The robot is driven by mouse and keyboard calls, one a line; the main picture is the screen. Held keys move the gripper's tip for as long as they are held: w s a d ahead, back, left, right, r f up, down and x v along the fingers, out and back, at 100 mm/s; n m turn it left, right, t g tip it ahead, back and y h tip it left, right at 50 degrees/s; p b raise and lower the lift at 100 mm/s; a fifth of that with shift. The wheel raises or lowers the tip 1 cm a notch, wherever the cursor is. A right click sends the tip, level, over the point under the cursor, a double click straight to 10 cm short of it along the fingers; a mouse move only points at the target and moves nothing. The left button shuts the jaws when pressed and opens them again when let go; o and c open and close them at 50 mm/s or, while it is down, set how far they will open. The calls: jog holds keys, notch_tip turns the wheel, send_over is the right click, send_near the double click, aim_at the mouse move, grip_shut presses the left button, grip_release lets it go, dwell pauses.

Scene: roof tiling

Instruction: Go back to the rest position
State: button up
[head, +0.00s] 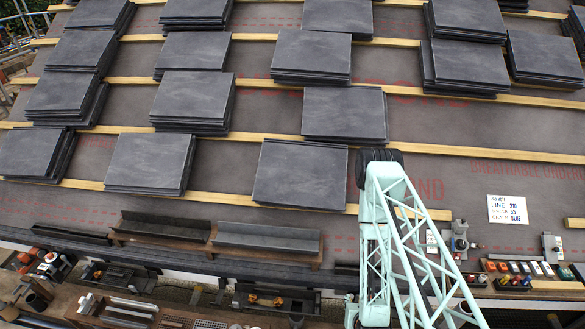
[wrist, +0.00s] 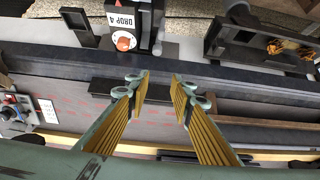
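My gripper (wrist: 161,78) shows in the wrist view, its two fingers with ribbed yellow pads standing apart. Nothing is between the fingertips. Beyond and around them lie a long dark rail and a dark block, and it is not clear whether the fingers touch either. In the head view my mint-green lattice arm stands at the lower right, and the gripper itself cannot be made out there. The task names no other object.
Stacks of grey slates (head: 315,175) lie on the battened roof. A job note (head: 507,209) lies at the right. Dark gutter trays (head: 267,237) line the lower edge. A box labelled DROP 4 (wrist: 122,22) stands near the fingertips. Bare membrane (head: 460,128) shows at the right.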

jog(key=w+r+g+b, duration=0.1)
jog(key=w+r, duration=0.6)
jog(key=r, duration=0.3)
jog(key=w+r+b, duration=0.1)
jog(key=w+r, duration=0.5)
jog(key=r, duration=0.5)
notch_tip(320, 180, up, 23)
jog(key=s+a+g+b, duration=0.1)
jog(key=s+a, duration=0.1)
jog(key=s+a+r+n+g+b, duration=0.1)
jog(key=s+r+b, duration=0.1)
jog(key=s+r, duration=2.1)
jog(key=s, duration=0.7)
jog(key=s+r+g+b, duration=0.1)
jog(key=s+r, duration=0.5)
jog(key=s, duration=0.6)
jog(key=shift+a+g+y+b, duration=0.3)
jog(key=shift+a+y, duration=0.05)
jog(key=shift+y, duration=0.05)
